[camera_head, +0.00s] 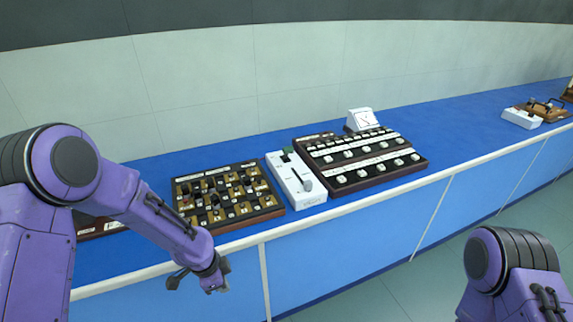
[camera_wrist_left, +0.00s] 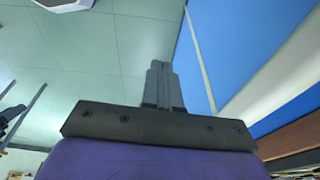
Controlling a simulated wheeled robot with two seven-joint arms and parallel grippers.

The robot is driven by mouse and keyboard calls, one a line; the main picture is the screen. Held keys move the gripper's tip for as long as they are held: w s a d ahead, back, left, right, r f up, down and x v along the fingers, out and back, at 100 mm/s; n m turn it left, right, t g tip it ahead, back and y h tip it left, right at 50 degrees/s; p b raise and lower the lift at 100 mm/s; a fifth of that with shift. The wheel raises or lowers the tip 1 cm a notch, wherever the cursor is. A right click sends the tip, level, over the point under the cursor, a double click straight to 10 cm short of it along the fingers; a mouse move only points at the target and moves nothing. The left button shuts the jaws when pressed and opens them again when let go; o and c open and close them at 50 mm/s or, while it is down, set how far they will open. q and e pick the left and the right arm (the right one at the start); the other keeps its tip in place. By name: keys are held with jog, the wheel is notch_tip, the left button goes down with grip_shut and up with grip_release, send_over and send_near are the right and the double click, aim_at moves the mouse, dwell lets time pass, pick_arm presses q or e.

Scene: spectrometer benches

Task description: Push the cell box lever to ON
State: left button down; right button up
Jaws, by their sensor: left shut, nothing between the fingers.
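A long white box (camera_head: 296,180) with a dark green part at its back end and a grey raised part near its front stands on the blue bench; it looks like the cell box. Its lever is too small to read as ON or OFF. My left gripper (camera_head: 197,284) hangs in front of the bench's front edge, left of and nearer than the white box, and touches nothing. In the left wrist view its fingers (camera_wrist_left: 163,85) are closed together and empty. My right gripper is outside the views; only part of my right arm shows.
A dark board with several small pieces (camera_head: 228,195) stands left of the white box. A dark stepped rack with white labels (camera_head: 359,160) stands right of it, a white dial box (camera_head: 362,119) behind.

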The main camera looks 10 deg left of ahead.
pick_arm(q)
jog(key=s+f+n+t+y+b, duration=0.1)
jog(key=s+f+n+b, duration=0.1)
jog(key=s+f+n, duration=0.8)
jog(key=s+a+f+n+y, duration=0.1)
jog(key=s+a+n+y, duration=0.1)
jog(key=s, duration=0.5)
jog(key=s+a+f+n+t+y+b, duration=0.1)
jog(key=s+a+f+n+y, duration=0.1)
jog(key=s+a+n, duration=0.2)
jog(key=s+n, duration=0.3)
jog(key=shift+a+f+b, duration=0.15)
jog(key=shift+a+b, duration=0.1)
jog(key=shift+b, duration=0.05)
